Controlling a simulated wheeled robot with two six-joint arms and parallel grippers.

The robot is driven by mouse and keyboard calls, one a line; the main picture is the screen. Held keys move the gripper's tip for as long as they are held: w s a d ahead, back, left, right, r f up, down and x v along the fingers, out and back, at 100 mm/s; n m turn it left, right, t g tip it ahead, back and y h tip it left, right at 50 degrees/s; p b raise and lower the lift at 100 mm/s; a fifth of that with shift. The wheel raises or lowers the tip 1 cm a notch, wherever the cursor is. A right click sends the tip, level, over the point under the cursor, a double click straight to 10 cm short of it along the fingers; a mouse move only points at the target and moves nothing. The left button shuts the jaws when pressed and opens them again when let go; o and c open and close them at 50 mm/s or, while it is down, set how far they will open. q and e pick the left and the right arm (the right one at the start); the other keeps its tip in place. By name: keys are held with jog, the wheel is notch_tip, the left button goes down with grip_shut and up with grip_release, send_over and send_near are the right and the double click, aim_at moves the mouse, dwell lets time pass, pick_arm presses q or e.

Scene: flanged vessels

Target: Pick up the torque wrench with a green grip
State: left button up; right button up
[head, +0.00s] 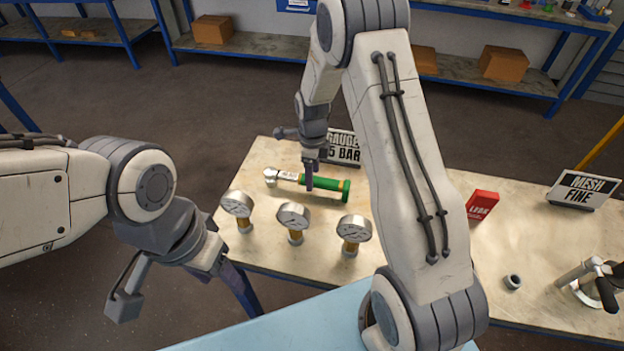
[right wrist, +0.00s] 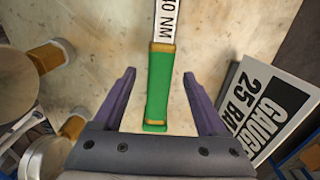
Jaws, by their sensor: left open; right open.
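The torque wrench (head: 325,187) lies flat on the table, its green grip to the right and its metal head to the left. My right gripper (head: 310,180) is above the wrench, open and pointing down. In the right wrist view the open right gripper (right wrist: 159,76) has one finger on each side of the green grip (right wrist: 158,90), with gaps between. The wrench's shaft carries a white label ending in "0 NM"; its head is out of that view. My left gripper (head: 240,288) hangs low by the table's front left edge, away from the wrench, its fingers only partly visible.
Several gauges stand close in front of the wrench, including one at the left (head: 238,205) and one at the right (head: 354,230). A "GAUGE 25 BAR" sign (right wrist: 262,105) stands just behind the grip. A red box (head: 482,204) and a "MESH FINE" sign (head: 583,190) are further right.

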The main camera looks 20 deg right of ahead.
notch_tip(320, 180, down, 2)
grip_shut()
jog(key=shift+w, duration=0.1)
jog(key=shift+r, duration=0.15)
